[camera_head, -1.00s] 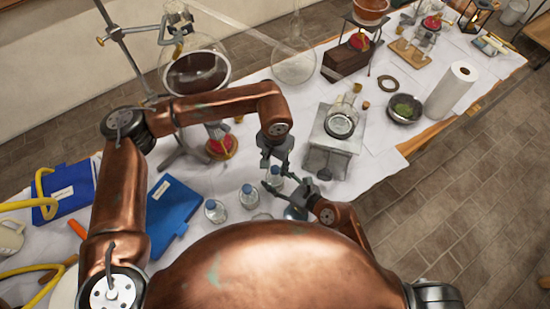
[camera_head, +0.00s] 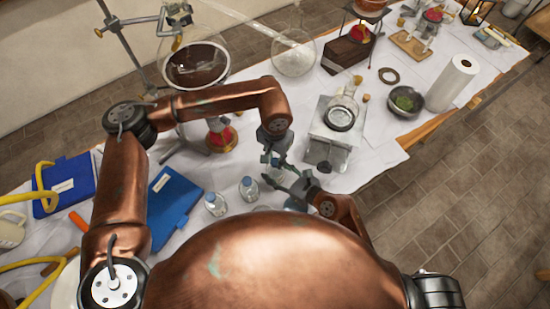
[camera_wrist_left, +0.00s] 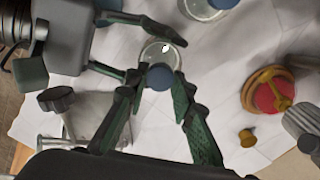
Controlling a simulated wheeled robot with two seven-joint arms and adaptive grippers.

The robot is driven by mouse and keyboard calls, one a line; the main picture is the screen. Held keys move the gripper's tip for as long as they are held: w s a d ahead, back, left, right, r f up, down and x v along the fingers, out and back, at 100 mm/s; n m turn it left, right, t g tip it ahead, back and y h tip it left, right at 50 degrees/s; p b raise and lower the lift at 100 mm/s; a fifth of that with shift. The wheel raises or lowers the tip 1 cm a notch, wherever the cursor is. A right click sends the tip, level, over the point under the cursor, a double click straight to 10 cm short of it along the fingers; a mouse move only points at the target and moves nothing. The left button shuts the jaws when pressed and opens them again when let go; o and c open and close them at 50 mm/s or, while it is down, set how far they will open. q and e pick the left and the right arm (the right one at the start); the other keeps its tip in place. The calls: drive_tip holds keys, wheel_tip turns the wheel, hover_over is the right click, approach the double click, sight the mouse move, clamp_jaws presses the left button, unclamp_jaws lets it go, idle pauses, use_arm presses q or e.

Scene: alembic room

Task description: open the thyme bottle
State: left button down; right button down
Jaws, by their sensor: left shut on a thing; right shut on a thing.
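A small clear bottle with a blue cap (camera_wrist_left: 160,77) shows in the left wrist view; its glass body (camera_wrist_left: 157,54) is seen from above. My left gripper (camera_head: 274,160) reaches down from above and is shut on the blue cap. In the wrist view its green-padded fingers (camera_wrist_left: 158,98) flank the cap. My right gripper (camera_head: 281,176) comes in low from the right and is shut on the bottle's body. The grippers mostly hide this bottle in the head view, and I cannot read its label.
Two other blue-capped bottles (camera_head: 215,204) (camera_head: 249,188) stand to the left. A metal stand with a flask (camera_head: 334,122) is close on the right. A red-and-brass burner (camera_head: 221,136) stands behind, and a blue book (camera_head: 171,208) lies left.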

use_arm(q)
drive_tip(key=n, duration=1.8)
drive_tip(key=shift+n, duration=0.4)
drive_tip(key=n, duration=1)
drive_tip(key=shift+r, duration=0.1)
drive_tip(key=n, duration=0.3)
drive_tip(key=shift+n, duration=0.3)
drive_tip(key=n, duration=1.5)
drive_tip(key=shift+n, duration=0.4)
drive_tip(key=n, duration=0.6)
drive_tip(key=shift+w+r, duration=0.1)
drive_tip(key=shift+r, duration=0.05)
